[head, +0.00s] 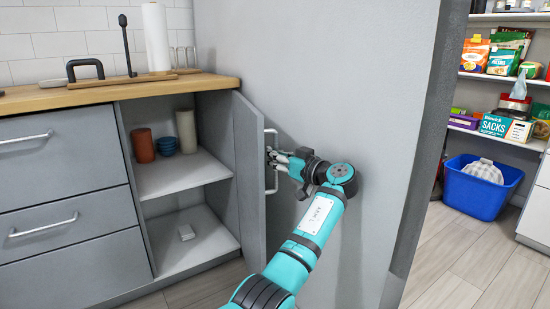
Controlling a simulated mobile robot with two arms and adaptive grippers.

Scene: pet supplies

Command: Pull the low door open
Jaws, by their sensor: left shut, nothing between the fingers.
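The low door (249,178) is a grey cabinet door that stands swung open, seen nearly edge-on, to the right of the open cabinet. Its pale bar handle (270,188) is upright on the door's outer face. My left gripper (272,156) is at the upper part of the handle, with its fingers shut and nothing held between them. I cannot tell whether the fingers touch the handle or the door. My right gripper is not in view.
The open cabinet has two levels (185,175) with brown, blue and beige containers above and a small white item below. Drawers (55,155) stand to its left. A grey wall panel (350,90) is close behind my arm. A blue bin (480,195) stands at right on open floor.

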